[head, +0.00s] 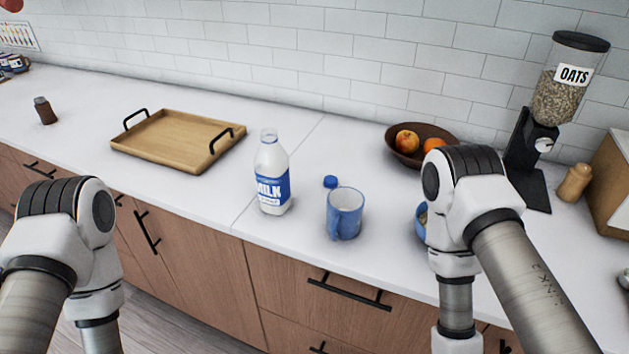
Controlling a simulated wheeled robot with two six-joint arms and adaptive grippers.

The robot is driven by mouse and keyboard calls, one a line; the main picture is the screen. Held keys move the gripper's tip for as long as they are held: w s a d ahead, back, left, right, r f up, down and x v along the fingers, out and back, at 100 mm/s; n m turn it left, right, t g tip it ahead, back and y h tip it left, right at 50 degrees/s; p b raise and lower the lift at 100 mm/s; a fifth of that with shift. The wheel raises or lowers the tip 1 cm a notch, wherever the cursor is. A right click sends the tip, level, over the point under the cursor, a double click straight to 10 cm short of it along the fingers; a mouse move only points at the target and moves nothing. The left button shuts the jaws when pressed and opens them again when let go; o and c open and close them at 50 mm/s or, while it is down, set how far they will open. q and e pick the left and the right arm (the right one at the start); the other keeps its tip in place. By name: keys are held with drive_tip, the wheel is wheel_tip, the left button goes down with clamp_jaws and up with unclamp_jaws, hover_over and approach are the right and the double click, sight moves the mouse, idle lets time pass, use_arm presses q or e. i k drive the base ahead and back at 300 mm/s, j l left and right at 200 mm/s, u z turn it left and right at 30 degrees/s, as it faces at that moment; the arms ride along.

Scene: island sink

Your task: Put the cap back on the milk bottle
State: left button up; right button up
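The milk bottle (272,174) stands upright and uncapped on the white counter, with a blue "MILK" label and an open neck. The blue cap (330,181) lies on the counter to the right of the bottle, just behind the blue mug. My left arm comes in at the lower left and my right arm at the lower right. Both arms are apart from the bottle and cap. Neither gripper shows in the head view; only arm links are visible.
A blue mug (345,212) stands close in front of the cap. A wooden tray (176,143) lies to the left. A fruit bowl (405,156), a partly hidden blue bowl (421,222) and an oats dispenser (566,90) stand to the right. The counter (226,203) between tray and bottle is clear.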

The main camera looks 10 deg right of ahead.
sight(271, 162)
drive_tip(key=i+j, duration=0.1)
drive_tip(key=j, duration=0.35)
drive_tip(key=i+j, duration=0.1)
drive_tip(key=j, duration=0.35)
drive_tip(key=i+j, duration=0.1)
drive_tip(key=j, duration=0.35)
drive_tip(key=z, duration=1.9)
